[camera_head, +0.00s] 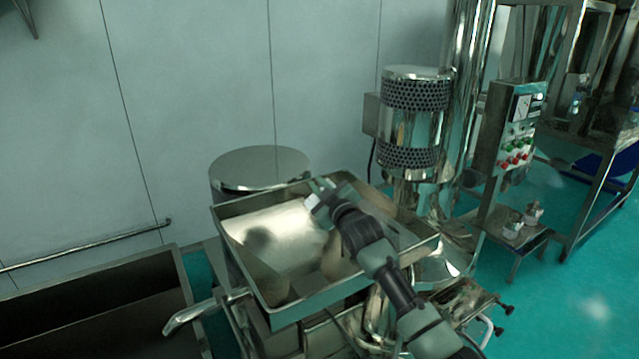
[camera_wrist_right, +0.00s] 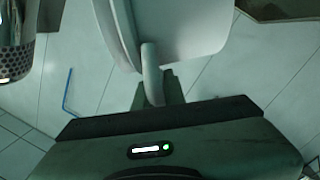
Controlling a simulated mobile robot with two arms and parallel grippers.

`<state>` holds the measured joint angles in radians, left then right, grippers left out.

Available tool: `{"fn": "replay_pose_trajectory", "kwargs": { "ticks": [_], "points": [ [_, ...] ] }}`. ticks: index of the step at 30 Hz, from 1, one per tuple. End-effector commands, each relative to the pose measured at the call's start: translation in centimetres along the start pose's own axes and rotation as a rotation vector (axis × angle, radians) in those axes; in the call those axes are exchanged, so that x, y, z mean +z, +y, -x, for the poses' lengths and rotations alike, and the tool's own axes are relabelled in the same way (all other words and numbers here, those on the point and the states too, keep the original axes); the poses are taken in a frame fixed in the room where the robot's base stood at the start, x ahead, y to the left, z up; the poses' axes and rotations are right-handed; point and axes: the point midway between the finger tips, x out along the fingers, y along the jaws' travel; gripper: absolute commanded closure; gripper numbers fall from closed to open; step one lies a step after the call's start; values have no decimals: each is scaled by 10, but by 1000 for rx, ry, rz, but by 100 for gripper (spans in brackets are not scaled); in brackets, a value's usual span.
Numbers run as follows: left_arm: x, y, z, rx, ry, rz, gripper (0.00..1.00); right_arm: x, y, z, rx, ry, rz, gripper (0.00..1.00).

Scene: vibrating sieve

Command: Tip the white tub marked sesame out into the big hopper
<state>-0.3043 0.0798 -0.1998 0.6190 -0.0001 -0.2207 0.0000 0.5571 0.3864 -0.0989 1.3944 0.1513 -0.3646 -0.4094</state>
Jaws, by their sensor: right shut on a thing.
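The big hopper (camera_head: 283,317) is a wide, open, shiny metal tray in the middle of the head view. Its inside reflects light, and a tan, grainy-looking patch shows at its lower left; I cannot tell whether it is material or reflection. My right gripper (camera_head: 318,196) is over the hopper's far part. In the right wrist view, my right gripper (camera_wrist_right: 158,92) is shut on the handle of a white tub (camera_wrist_right: 190,30). The tub's marking and contents are hidden there. My left gripper is out of view.
A round metal drum (camera_head: 258,165) stands behind the hopper. A perforated metal cylinder (camera_head: 415,125) and a control box (camera_head: 512,130) with coloured buttons stand to the right. A dark open trough (camera_head: 90,300) lies at the left. Green floor is free at far right.

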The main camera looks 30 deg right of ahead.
Motion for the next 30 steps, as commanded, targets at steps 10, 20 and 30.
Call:
{"fn": "replay_pose_trajectory", "kwargs": {
  "ticks": [10,20,30],
  "points": [
    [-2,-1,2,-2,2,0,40,-1,2,0,3,3,-54,100],
    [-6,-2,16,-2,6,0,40,-4,3,0,2,3,-385,100],
    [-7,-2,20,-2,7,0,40,-1,2,0,3,2,-556,100]
  ]
}}
